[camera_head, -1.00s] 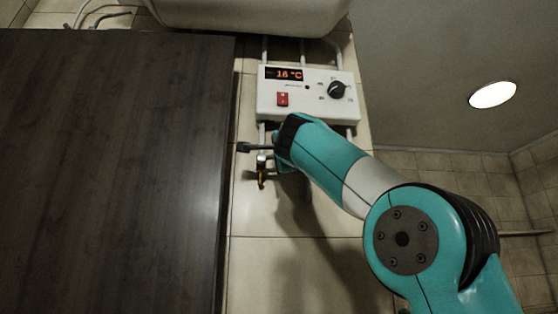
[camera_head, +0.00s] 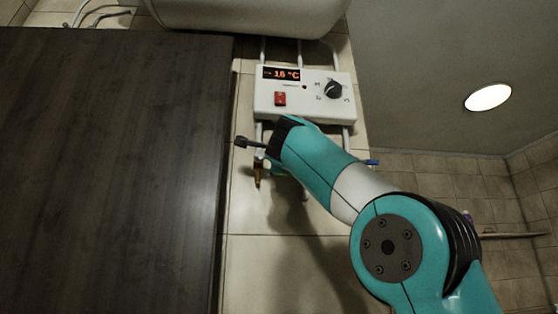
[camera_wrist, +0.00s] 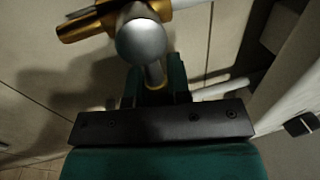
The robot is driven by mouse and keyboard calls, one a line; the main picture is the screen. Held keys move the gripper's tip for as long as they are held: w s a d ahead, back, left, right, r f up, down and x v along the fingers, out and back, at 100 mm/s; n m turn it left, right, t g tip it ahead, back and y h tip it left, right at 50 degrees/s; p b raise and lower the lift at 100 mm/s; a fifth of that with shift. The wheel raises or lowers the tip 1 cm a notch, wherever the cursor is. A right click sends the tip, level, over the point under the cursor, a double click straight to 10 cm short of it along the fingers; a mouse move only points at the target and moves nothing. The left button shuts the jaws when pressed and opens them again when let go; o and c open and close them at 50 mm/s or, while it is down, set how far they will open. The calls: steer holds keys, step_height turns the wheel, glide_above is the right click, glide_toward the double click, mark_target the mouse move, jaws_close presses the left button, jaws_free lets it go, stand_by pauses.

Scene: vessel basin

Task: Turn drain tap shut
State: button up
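The drain tap shows close up in the wrist view, with a round silver knob end (camera_wrist: 141,41), a brass-coloured body (camera_wrist: 84,29) and a short stem. My gripper (camera_wrist: 156,82) is right at it, and its two teal fingers stand on either side of the stem. I cannot tell whether the fingers press on the stem or stand just clear of it.
The white control box (camera_head: 310,108) with a red switch, a dark knob and a 16 °C display is above my wrist. A white vessel (camera_head: 250,15) is over it. A dark panel (camera_head: 110,170) fills the left. A blue-ended handle (camera_head: 371,162) is right of my arm.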

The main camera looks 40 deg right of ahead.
steer(key=o, duration=0.3)
steer(key=b+v, duration=0.4)
steer(key=v, duration=1.3)
steer(key=shift+a, duration=0.15)
steer(key=shift+f, duration=0.1)
